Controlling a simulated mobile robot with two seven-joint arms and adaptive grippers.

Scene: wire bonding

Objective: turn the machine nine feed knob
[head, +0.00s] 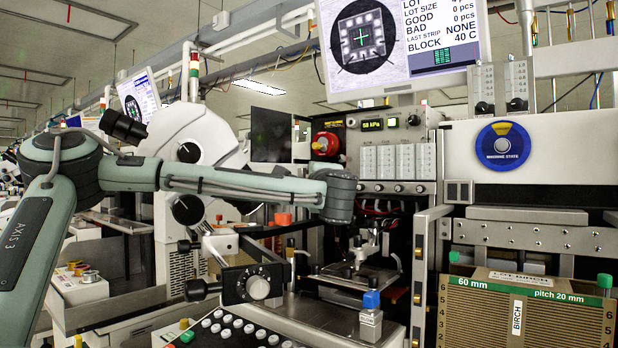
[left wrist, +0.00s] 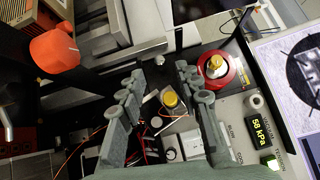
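A round pale knob (head: 258,288) sits on a black dial plate low in the middle of the head view. I cannot read a label marking it as the feed knob. My left arm comes in from the left, its wrist above and right of this dial; the fingers are not discernible there. In the left wrist view my left gripper (left wrist: 160,70) has its two fingers spread wide with nothing held. A yellow-topped knob (left wrist: 170,100) shows between and beyond the fingers; I cannot tell whether they touch anything. My right gripper is in neither view.
A red knob (head: 325,145), also in the wrist view (left wrist: 215,68), is close to the right finger. An orange cap (left wrist: 55,48) is at upper left there. A pressure display (head: 372,125), button panel (head: 225,330), blue-capped bottle (head: 371,318) and brown rack (head: 515,315) stand around.

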